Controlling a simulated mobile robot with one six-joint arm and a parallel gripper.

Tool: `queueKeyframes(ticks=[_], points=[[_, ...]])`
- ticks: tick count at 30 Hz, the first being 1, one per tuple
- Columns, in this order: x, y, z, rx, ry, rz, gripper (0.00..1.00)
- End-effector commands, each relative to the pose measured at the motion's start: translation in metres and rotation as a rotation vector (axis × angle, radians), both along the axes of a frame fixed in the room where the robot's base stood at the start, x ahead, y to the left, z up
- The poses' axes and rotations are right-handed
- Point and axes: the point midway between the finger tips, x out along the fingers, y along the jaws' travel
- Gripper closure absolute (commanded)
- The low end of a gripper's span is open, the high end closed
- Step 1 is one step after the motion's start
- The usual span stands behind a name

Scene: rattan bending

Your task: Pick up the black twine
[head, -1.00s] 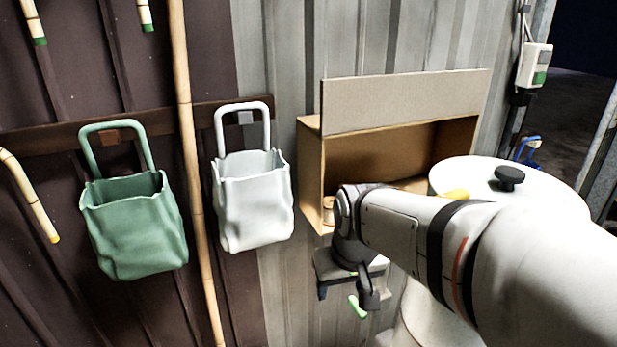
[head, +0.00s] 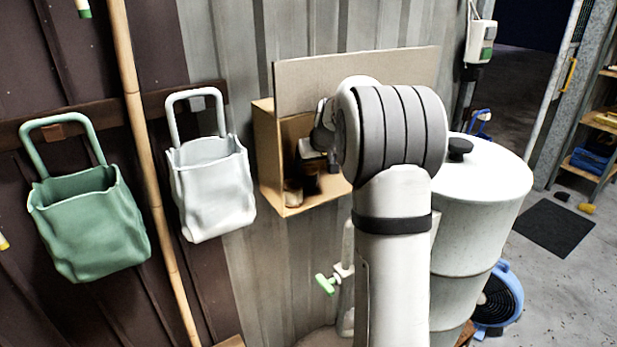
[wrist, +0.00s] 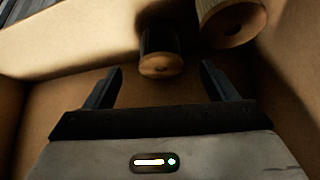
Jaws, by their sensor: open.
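The black twine (wrist: 158,41) is a dark spool with a wooden end, inside the cardboard box. In the wrist view it lies just beyond and between the fingertips of my gripper (wrist: 163,78). My gripper is open, with nothing between its fingers. I cannot tell whether a finger touches the spool. In the head view my gripper (head: 312,160) is a dark shape within the box opening, partly hidden by my arm, and I cannot make out the black twine there.
A tan spool (wrist: 232,20) lies close beside the black twine. The cardboard box (head: 266,165) has close walls around my gripper and a raised flap (head: 305,85). A white bag (head: 213,190) and green bag (head: 90,220) hang left. A white-topped drum (head: 490,180) stands right.

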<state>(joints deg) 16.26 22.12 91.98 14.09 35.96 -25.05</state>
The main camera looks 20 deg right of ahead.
Motion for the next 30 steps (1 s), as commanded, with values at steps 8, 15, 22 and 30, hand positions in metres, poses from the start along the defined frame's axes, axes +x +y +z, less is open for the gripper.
queueKeyframes(ticks=[8, 15, 22, 30], points=[[0.02, 0.001, -0.032, 0.001, 0.004, 0.001, 0.21], [0.031, 0.0, -0.049, 0.0, 0.0, 0.0, 0.21], [0.031, 0.001, -0.05, 0.0, 0.0, 0.0, 0.24], [0.031, 0.001, -0.05, 0.0, 0.001, 0.001, 0.46]])
